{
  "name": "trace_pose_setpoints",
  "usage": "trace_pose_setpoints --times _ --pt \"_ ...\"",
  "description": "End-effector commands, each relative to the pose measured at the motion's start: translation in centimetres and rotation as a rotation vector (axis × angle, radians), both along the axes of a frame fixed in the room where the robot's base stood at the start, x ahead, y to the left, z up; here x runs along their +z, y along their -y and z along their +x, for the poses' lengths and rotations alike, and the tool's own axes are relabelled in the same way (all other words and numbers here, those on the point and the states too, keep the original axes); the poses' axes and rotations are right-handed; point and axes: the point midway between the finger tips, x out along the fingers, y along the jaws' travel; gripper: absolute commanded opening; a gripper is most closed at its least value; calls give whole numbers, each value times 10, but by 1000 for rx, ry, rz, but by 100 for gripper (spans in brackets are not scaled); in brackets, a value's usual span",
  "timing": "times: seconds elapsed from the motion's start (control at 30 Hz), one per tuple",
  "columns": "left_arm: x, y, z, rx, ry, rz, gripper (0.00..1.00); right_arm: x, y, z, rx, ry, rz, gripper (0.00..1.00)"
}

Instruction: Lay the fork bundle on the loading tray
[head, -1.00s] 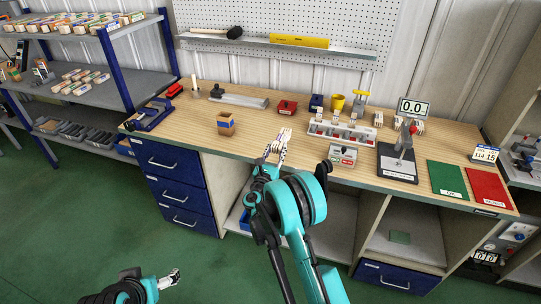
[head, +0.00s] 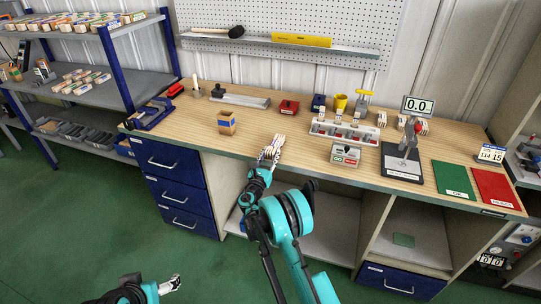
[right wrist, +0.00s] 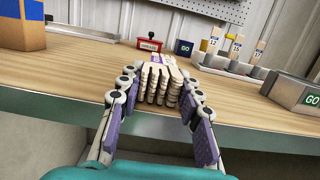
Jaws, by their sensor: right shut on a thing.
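The fork bundle (right wrist: 160,80) is a stack of pale wooden forks with a purple band, tines toward the camera in the right wrist view. My right gripper (right wrist: 155,97) is shut on it, with purple-padded fingers on both sides. In the head view, my right gripper (head: 271,152) holds the bundle (head: 276,142) at the bench's front edge. A long grey flat fixture (head: 240,101) with a black knob lies at the back left of the bench; I cannot tell whether it is the loading tray. My left gripper (head: 173,284) is low at the bottom left, away from the bench; its jaws are too small to judge.
A brown box with a blue band (head: 226,124) stands left of my right gripper. A white rack (head: 345,132) and a grey GO box (head: 345,155) stand to the right. A scale (head: 402,160) and green (head: 454,178) and red (head: 495,188) mats lie farther right.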

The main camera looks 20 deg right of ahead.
Motion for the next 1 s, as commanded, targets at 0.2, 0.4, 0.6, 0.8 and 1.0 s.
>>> trace_pose_setpoints --times 0.2,0.4,0.6,0.8,1.0 --pt "-3 0 0 0 0 0 80 -3 0 0 0 0 0 55" --pt "-3 0 0 0 0 0 80 -2 0 0 0 0 0 55" --pt "3 0 0 0 0 0 80 3 0 0 0 0 0 55" --pt "8 0 0 0 0 0 80 -3 -22 -30 3 0 0 55" --pt "15 0 0 0 0 0 80 -11 -47 -67 3 0 0 55"
